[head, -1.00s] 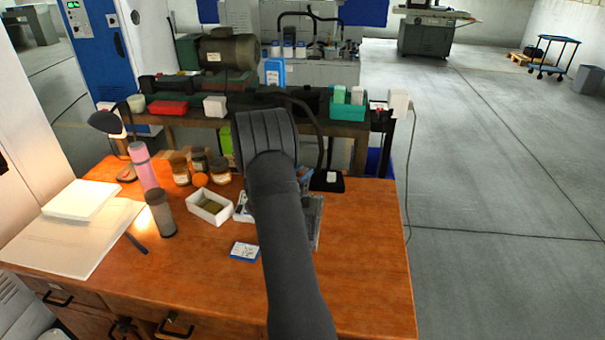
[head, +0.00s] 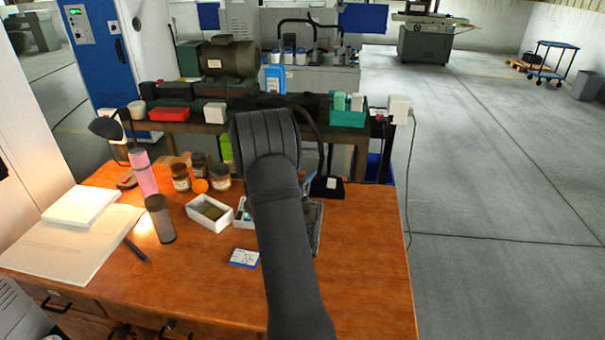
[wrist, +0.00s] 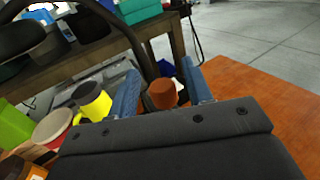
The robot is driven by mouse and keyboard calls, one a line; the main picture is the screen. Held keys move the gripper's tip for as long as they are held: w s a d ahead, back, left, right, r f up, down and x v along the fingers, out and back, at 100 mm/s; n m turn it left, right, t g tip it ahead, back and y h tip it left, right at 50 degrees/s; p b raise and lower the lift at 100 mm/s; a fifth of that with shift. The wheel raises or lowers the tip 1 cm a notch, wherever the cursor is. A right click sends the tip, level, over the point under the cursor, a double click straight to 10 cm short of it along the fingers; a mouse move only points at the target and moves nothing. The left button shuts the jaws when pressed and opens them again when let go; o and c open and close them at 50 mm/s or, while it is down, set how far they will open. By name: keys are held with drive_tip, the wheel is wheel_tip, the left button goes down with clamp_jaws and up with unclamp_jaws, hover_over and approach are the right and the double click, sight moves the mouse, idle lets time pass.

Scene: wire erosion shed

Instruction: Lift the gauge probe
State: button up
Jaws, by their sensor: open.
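In the wrist view my gripper (wrist: 160,72) is open, its two blue fingers apart. A short orange-brown cylinder (wrist: 163,93) shows between the fingers, and I cannot tell how far beyond them it stands. A yellow thing with a black part (wrist: 92,102) is left of the left finger. I cannot tell for sure which thing is the gauge probe. In the head view my arm hides most of the gripper and the spot below it.
On the orange wooden table (head: 370,270) stand a white box (head: 209,212), a blue-and-white box (head: 244,258), several jars, a pink bottle (head: 145,172) and a dark cylinder (head: 160,219). A black base (head: 327,187) is at the back. The table's right front is clear.

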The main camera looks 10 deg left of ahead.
drive_tip(key=v, duration=1.7)
drive_tip(key=shift+s, duration=0.2)
drive_tip(key=x, duration=1.7)
drive_tip(key=shift+w, duration=0.2)
drive_tip(key=shift+f, duration=0.15)
